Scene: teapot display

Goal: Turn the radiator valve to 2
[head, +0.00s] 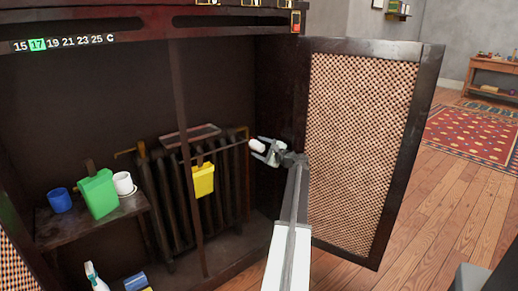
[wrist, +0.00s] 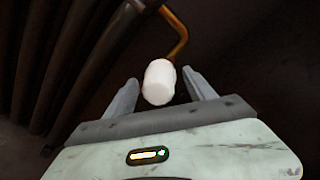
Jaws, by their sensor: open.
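The radiator valve (head: 257,146) is a white knob at the right end of the pipe on the dark radiator (head: 180,200), inside the open cabinet. In the wrist view the white valve (wrist: 159,82) sits between my gripper's two fingers, with a gap on each side. My gripper (head: 265,150) is open, with its fingers around the valve; it also shows in the wrist view (wrist: 160,90). A brass pipe (wrist: 178,35) bends away behind the valve. No number is readable on the valve. A strip (head: 65,43) at the upper left shows numbers with 17 lit green.
The woven cabinet door (head: 355,140) stands open to the right of my arm. A dark post (head: 185,120) stands in front of the radiator, near a yellow container (head: 203,181). A shelf (head: 65,235) at left holds a blue cup, a green container and a white cup.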

